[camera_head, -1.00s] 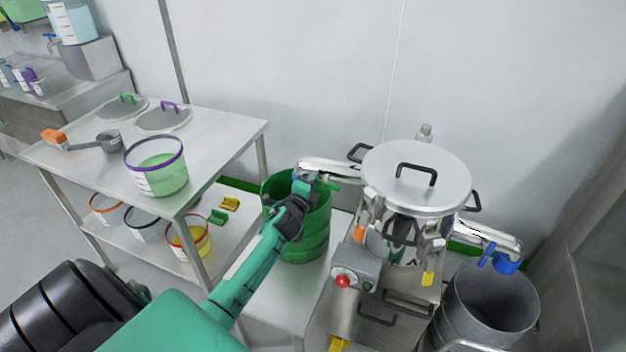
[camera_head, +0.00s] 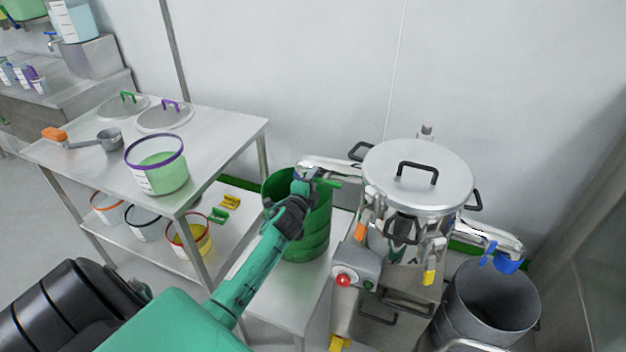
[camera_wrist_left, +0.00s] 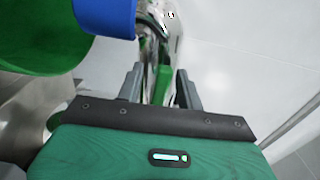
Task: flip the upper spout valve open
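The upper spout (camera_head: 335,166) is a shiny metal pipe leaving the steel vessel (camera_head: 385,225) to the left, above a green drum. Its green valve lever (camera_head: 328,183) sticks out to the right below the pipe. My left gripper (camera_head: 301,192) is at the spout's outlet end, partly covering it. In the left wrist view, the fingers of my left gripper (camera_wrist_left: 160,92) are apart, with the metal spout and a green part between or just beyond them. I cannot tell whether they touch it. A blue collar (camera_wrist_left: 105,15) shows at the top left there. My right gripper is out of view.
The green drum (camera_head: 315,232) stands under the upper spout. A control box with a red button (camera_head: 343,281) stands in front. A steel table (camera_head: 225,135) is at left.

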